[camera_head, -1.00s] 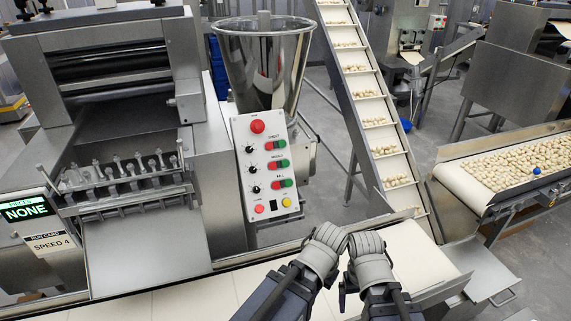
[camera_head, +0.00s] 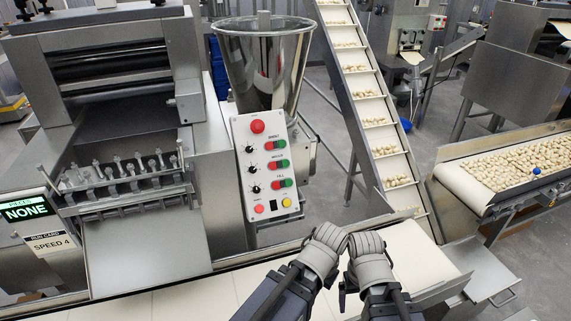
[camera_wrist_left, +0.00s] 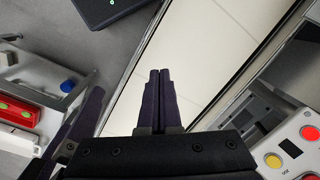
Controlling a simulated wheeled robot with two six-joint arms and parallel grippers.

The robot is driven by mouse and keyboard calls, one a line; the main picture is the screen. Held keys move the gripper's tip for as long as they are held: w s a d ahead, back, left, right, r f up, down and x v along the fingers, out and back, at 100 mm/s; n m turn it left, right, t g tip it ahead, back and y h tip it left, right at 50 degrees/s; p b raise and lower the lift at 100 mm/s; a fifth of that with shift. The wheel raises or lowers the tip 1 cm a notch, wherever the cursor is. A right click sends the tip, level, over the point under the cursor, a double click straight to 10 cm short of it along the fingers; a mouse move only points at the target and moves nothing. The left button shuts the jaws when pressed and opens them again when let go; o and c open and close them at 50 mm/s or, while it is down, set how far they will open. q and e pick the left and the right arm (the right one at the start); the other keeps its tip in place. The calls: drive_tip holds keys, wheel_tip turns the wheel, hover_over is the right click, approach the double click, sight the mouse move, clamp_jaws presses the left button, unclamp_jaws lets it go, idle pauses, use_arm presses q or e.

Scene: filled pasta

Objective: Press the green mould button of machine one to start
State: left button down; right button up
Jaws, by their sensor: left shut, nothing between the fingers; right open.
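The control panel (camera_head: 239,145) of the machine on the left is white and tilted, below the steel hopper. Its middle row, labelled mould, has a red and a green button (camera_head: 283,163) side by side; nothing covers them. My left gripper (camera_wrist_left: 161,75) is shut and empty in the left wrist view, over the pale belt. In the head view both hands are side by side at the bottom, right of and apart from the panel. My right gripper (camera_head: 368,244) is open there; its fingertips are hard to make out.
The steel hopper (camera_head: 262,65) rises behind the panel. An inclined conveyor (camera_head: 362,88) with pasta stands to its right. A pale belt (camera_head: 185,299) runs along the front. A screen (camera_head: 25,209) reads NONE. In the left wrist view, a panel corner with a yellow button (camera_wrist_left: 273,161) shows at lower right.

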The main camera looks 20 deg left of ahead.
sight(286, 163)
use_arm(q)
drive_tip(key=w+r+n+t+h+p, duration=0.1)
drive_tip(key=w+r+n+t+h, duration=0.25)
drive_tip(key=w, duration=0.55)
drive_tip(key=w+r+n+t+h+p, duration=0.1)
drive_tip(key=w+r+n+t+h, duration=0.25)
drive_tip(key=w, duration=0.55)
drive_tip(key=w+a+r+n+t+y+p, duration=0.1)
drive_tip(key=w+a+r+n+t+y, duration=0.1)
drive_tip(key=w+a+r+n+t, duration=0.5)
drive_tip(key=w+a+r+n, duration=0.1)
drive_tip(key=w+a+r, duration=0.2)
drive_tip(key=a, duration=0.3)
drive_tip(key=shift+w+r, duration=0.25)
drive_tip(key=shift+r, duration=0.4)
drive_tip(key=shift+f, duration=0.1)
drive_tip(key=w+a+f+b, duration=0.1)
drive_tip(key=w, duration=0.1)
drive_tip(key=w+a+f+b, duration=0.1)
drive_tip(key=f, duration=0.1)
drive_tip(key=w+a+f+b, duration=0.1)
drive_tip(key=w+b, duration=0.1)
drive_tip(key=shift+w+a+f, duration=0.15)
drive_tip(key=shift+w+a, duration=0.15)
drive_tip(key=shift+a, duration=0.05)
drive_tip(key=shift+w+a+f, duration=0.1)
drive_tip(key=shift+w+a, duration=0.15)
drive_tip(key=shift+w, duration=0.05)
